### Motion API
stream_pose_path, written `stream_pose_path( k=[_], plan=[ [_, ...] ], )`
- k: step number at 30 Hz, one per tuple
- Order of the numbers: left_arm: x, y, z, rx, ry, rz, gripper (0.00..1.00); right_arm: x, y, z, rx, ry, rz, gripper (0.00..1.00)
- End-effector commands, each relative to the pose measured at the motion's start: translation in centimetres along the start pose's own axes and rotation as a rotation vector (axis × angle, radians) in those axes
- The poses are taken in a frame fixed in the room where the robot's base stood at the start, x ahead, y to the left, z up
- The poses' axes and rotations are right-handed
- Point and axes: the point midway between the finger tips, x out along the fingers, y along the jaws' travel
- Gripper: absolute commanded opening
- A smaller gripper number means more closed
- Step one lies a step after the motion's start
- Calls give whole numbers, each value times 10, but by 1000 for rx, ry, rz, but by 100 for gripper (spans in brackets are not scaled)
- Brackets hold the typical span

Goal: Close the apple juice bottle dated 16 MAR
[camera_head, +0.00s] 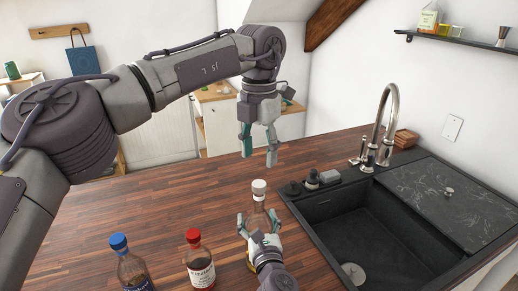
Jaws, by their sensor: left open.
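A clear bottle (259,222) with a pale grey-white cap (259,187) stands upright on the wooden counter, left of the sink. The cap is at the top of its neck; I cannot tell how tightly it sits. My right gripper (259,222) comes from the front with its fingers against both sides of this bottle, hiding its lower part and any date. My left gripper (259,149) is open and empty, pointing down above the cap. A red-capped bottle (200,267) with a white label and a blue-capped bottle (132,270) stand at the front left. No date is readable.
The dark sink (385,228) with its steel tap (385,125) lies to the right, with small dark items (313,180) on its rim. The wooden counter (170,210) is clear behind the two capped bottles. A shelf (460,40) hangs at upper right.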

Motion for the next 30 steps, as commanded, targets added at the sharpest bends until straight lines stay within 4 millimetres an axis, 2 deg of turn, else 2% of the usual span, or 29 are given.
stream_pose_path(
  k=[3,6,19,23,30],
  plan=[
    [-2,0,0,-152,-1,1,53,0,0,-1,0,2,0,0],
    [-2,0,0,-220,-1,0,53,0,0,-1,0,2,0,0],
    [0,0,0,-246,0,0,53,0,0,-1,0,1,0,0],
    [12,1,0,-245,1,1,53,0,0,-1,0,1,0,0],
    [50,1,0,-245,2,0,53,0,0,-1,0,1,0,0]
  ],
)
